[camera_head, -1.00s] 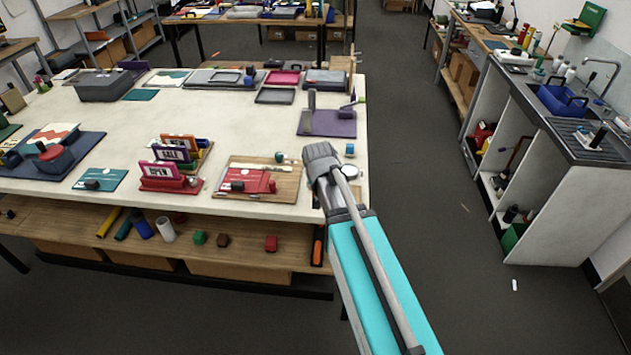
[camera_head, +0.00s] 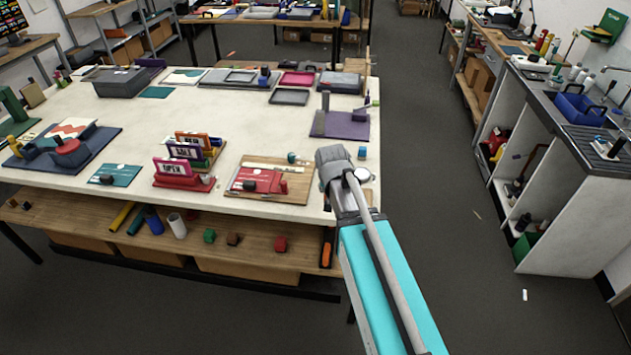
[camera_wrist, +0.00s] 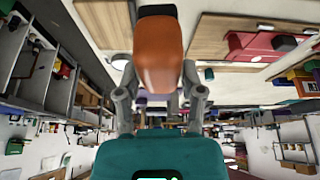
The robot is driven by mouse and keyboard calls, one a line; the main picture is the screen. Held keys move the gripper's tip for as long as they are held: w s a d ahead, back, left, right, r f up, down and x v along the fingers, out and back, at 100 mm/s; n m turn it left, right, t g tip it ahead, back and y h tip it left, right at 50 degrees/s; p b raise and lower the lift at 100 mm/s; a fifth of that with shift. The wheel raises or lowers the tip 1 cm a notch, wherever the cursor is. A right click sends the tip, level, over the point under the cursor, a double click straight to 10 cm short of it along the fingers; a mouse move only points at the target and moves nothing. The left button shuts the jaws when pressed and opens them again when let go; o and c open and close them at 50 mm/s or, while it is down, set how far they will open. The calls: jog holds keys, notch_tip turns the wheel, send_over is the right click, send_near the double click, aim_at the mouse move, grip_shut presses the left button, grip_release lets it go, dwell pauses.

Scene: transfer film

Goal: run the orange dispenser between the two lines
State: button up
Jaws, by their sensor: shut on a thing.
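My gripper (camera_wrist: 158,98) is shut on the orange dispenser (camera_wrist: 158,55), an orange block with rounded edges, in the wrist view. In the head view my arm hides the gripper and the dispenser, near the table's front right corner. Left of the arm, a wooden board (camera_head: 299,186) lies on the white table; it also shows in the wrist view (camera_wrist: 206,38). On it are a red sheet (camera_head: 268,179) with a dark red block and a pale strip. I cannot clearly make out two lines on the sheet.
A rack of upright framed cards (camera_head: 187,165) stands left of the board. A purple mat (camera_head: 345,130) with upright pieces lies behind it. A small blue-green cylinder (camera_head: 362,152) stands beside my arm. Floor is open right of the table (camera_head: 130,200), up to a sink counter (camera_head: 570,215).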

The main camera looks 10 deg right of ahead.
jog(key=shift+f+b, duration=2.1)
jog(key=shift+f, duration=0.05)
